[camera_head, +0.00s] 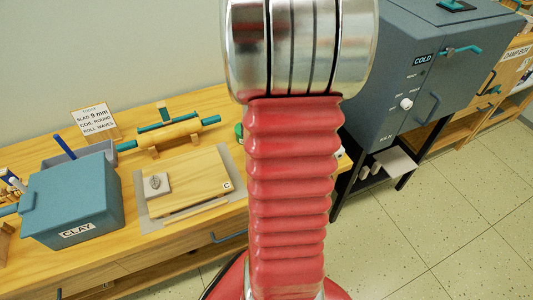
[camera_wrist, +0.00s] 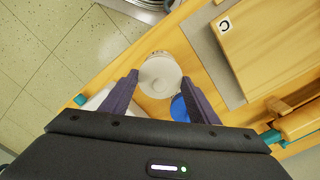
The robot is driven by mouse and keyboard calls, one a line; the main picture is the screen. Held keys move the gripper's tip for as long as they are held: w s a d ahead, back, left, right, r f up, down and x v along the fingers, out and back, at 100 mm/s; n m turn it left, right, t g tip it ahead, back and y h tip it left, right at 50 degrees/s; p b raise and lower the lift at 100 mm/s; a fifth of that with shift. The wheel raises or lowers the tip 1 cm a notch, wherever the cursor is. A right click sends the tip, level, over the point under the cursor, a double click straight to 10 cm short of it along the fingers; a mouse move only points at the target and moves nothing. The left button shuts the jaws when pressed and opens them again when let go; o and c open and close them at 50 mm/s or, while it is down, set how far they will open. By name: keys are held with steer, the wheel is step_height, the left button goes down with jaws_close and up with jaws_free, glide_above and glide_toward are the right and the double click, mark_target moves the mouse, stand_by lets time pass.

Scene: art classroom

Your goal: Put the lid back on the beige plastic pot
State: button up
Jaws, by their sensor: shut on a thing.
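In the wrist view my gripper (camera_wrist: 160,77) reaches over the wooden table edge, with its two dark fingers on either side of a round off-white lid (camera_wrist: 158,74). The gripper is shut on this lid. A pale rounded shape shows just past the lid's far edge; it may be the beige pot, but I cannot tell whether lid and pot touch. In the head view my red arm and its metal joint block the middle, and gripper, lid and pot are hidden.
A blue round thing (camera_wrist: 180,108) lies close by the right finger, and a white thing (camera_wrist: 98,100) lies by the left. A wooden board marked C (camera_head: 190,175) lies left of my arm. A clay box (camera_head: 75,200) and rolling pin (camera_head: 170,132) stand farther left.

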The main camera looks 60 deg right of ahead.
steer(key=shift+f, duration=0.65)
stand_by(1.2)
steer(key=shift+f, duration=0.1)
stand_by(0.8)
steer(key=o, duration=1.6)
steer(key=shift+c, duration=0.2)
steer(key=shift+r, duration=3.5)
steer(key=shift+c, duration=0.7)
